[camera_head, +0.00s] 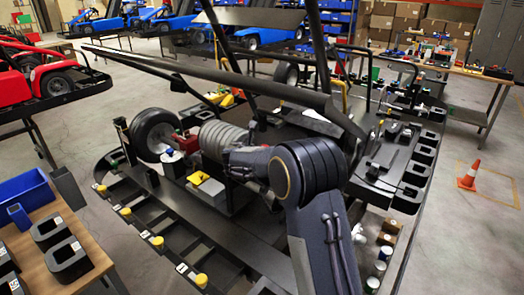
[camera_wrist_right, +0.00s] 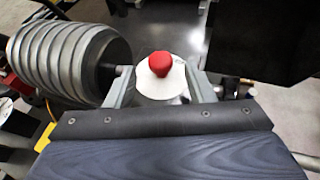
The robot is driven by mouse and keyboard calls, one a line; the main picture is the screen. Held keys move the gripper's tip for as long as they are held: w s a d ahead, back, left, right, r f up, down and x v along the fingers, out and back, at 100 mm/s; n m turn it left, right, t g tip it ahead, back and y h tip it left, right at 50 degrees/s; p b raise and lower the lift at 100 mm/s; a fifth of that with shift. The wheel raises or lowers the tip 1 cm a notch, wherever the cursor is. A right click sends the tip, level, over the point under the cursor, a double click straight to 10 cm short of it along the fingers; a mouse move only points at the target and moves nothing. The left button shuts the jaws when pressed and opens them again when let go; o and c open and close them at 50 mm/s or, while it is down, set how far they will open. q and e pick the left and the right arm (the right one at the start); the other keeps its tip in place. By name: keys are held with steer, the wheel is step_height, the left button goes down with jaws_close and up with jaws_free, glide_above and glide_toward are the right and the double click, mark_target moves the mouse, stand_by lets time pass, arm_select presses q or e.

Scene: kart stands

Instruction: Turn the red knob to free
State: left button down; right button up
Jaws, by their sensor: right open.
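The red knob (camera_wrist_right: 160,64) shows in the right wrist view on top of a round white disc (camera_wrist_right: 162,84). My right gripper (camera_wrist_right: 164,78) is open, with one grey finger on each side of the disc and knob. I cannot tell whether the fingers touch the disc. In the head view my right arm reaches in from the bottom to the middle of the kart, and its wrist (camera_head: 247,163) hides the knob and the fingers. My left gripper is not in view.
A ribbed grey cylinder (camera_wrist_right: 68,62) stands close left of the gripper; it also shows in the head view (camera_head: 220,138). Black kart frame bars cross above my arm. A wheel (camera_head: 155,133) is at the left. Trays with yellow caps (camera_head: 126,212) line the near left edge.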

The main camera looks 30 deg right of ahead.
steer(key=shift+b+v, duration=0.4)
steer(key=shift+v, duration=2.25)
